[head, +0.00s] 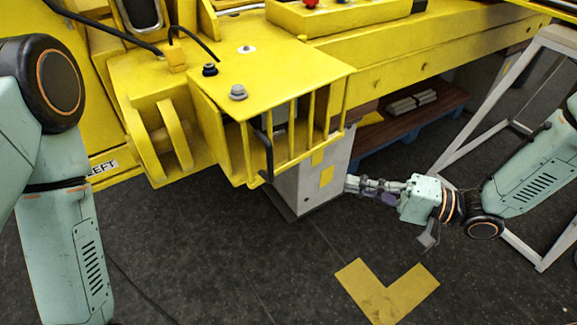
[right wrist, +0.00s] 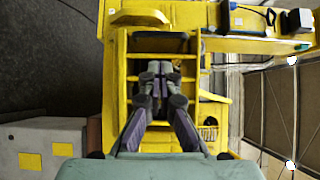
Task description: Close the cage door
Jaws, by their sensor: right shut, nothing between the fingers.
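The yellow barred cage door (head: 309,122) hangs below the yellow top plate (head: 270,72) of the machine. I cannot tell how far it stands from its frame. A black bent handle (head: 266,152) is at its left end. My right gripper (head: 350,183) is shut and empty, to the right of and below the bars, apart from them in the head view. In the right wrist view the shut fingers (right wrist: 160,70) point toward the barred door (right wrist: 122,82), covering its middle. I cannot tell there whether they touch it. My left arm shows at the left edge; its gripper is out of view.
A grey block with yellow patches (head: 310,185) stands under the cage, close to my right fingers. A white frame (head: 452,165) stands beside my right arm. A wooden pallet (head: 415,125) lies behind. The dark floor in front is clear, with a yellow corner mark (head: 385,295).

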